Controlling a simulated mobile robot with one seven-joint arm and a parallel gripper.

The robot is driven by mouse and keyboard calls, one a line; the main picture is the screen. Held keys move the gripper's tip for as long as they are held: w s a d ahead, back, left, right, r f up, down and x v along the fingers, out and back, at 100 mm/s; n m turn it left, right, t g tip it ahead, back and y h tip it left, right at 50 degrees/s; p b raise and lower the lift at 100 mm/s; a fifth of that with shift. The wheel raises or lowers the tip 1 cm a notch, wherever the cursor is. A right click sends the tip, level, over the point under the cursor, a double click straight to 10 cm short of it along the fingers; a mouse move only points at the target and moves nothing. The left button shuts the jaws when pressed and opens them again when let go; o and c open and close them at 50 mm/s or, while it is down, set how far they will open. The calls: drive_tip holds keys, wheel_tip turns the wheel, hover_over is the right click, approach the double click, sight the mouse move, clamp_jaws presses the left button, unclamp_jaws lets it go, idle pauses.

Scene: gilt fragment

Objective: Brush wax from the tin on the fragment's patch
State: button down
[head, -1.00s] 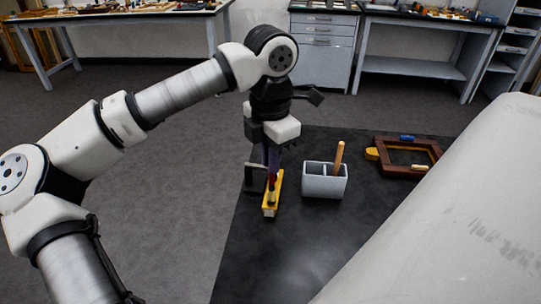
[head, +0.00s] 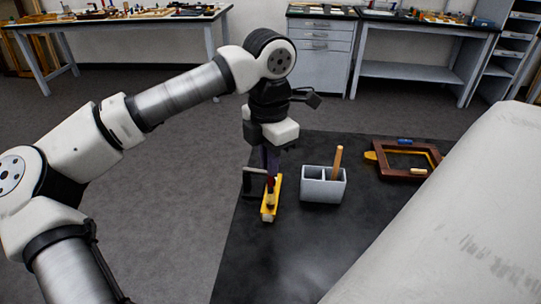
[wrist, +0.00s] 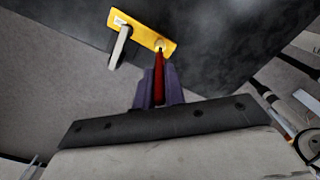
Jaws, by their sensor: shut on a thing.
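My gripper (wrist: 157,86) has its purple fingers shut on a dark red brush (wrist: 159,72); it also shows in the head view (head: 269,161). The brush points down at a yellow, bar-shaped piece (wrist: 140,32), probably the fragment, which lies near the left edge of the black table and shows in the head view (head: 268,210). The brush tip meets a pale round spot (wrist: 160,44) at one end of the piece in the wrist view; I cannot tell whether it touches. I cannot identify the tin.
A grey two-part holder (head: 313,190) with a wooden handle (head: 337,162) upright in it stands right of the brush. A dark brown frame (head: 377,160) lies farther right. The black tabletop (head: 290,250) is bare in front.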

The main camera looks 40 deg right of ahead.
drive_tip(key=shift+s+a+f+b, duration=0.1)
drive_tip(key=shift+s+a+b, duration=0.2)
drive_tip(key=shift+b, duration=0.25)
idle(2.6)
wheel_tip(320, 180, up, 6)
drive_tip(key=p, duration=0.4)
idle(0.3)
drive_tip(key=shift+w, duration=0.1)
